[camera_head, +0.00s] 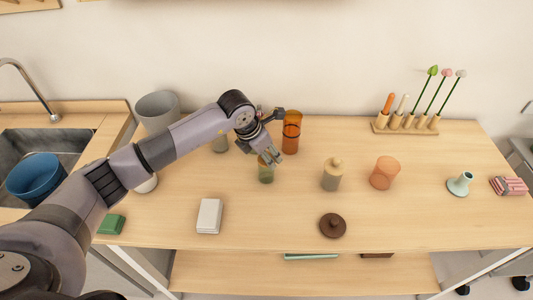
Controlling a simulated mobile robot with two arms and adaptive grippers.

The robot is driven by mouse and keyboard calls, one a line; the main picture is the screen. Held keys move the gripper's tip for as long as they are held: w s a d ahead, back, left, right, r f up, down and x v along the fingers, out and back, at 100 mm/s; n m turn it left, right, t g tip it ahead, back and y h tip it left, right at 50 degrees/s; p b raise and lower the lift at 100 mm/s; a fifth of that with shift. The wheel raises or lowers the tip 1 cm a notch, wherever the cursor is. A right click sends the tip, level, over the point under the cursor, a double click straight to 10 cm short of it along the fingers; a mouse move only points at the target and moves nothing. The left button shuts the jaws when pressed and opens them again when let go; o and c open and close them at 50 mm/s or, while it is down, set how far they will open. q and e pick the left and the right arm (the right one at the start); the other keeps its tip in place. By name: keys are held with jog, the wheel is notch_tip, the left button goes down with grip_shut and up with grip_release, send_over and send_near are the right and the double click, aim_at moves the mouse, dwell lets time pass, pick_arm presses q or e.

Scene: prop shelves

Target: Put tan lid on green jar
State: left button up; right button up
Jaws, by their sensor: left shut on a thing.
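The green jar (265,174) stands upright left of the table's middle, its top partly hidden by my left gripper. My left gripper (270,158) reaches down at the jar's rim from above and is shut; its fingers overlap the jar's top, and what lies between them is partly hidden. A tan lid with a round knob (334,163) shows on top of a beige-grey jar (331,181) to the right. No separate tan lid can be made out in the gripper. My right gripper is not in view.
An orange glass (291,134) stands right behind my gripper. A peach cup (384,173) and a dark brown lid (333,225) are to the right. A white box (209,216) lies at front left. A flower rack (405,126) stands at back right. The front right of the table is clear.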

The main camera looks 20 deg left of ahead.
pick_arm(q)
jog(key=o, duration=1)
jog(key=v, duration=1.2)
